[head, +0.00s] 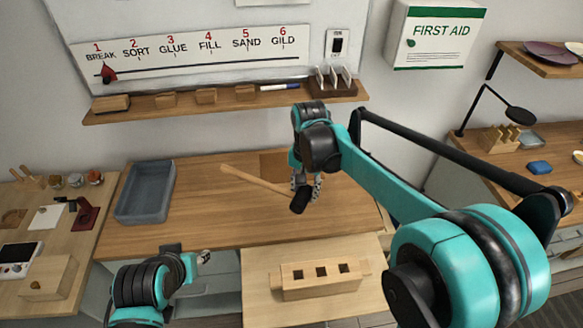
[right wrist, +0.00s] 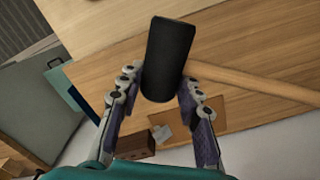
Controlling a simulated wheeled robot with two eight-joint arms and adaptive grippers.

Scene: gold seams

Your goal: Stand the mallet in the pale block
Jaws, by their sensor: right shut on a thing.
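The mallet has a pale wooden handle (head: 255,180) and a black head (head: 301,199). My right gripper (head: 306,186) is shut on the mallet at its head end, over the brown table. The handle points left in the head view, lying nearly level. In the right wrist view the black head (right wrist: 168,55) sits between the fingers (right wrist: 160,90), and the handle runs off right. Whether the mallet touches the table is unclear. The pale block (head: 320,292), with three square holes in its top, stands on a pale board at the front. My left gripper (head: 204,257) is small at the lower left, its jaws unclear.
A grey-blue tray (head: 146,192) stands at the left of the table. A brown square mat (head: 273,165) lies behind the mallet. A wall shelf (head: 225,107) with small blocks and a marker runs above. The table between tray and mallet is clear.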

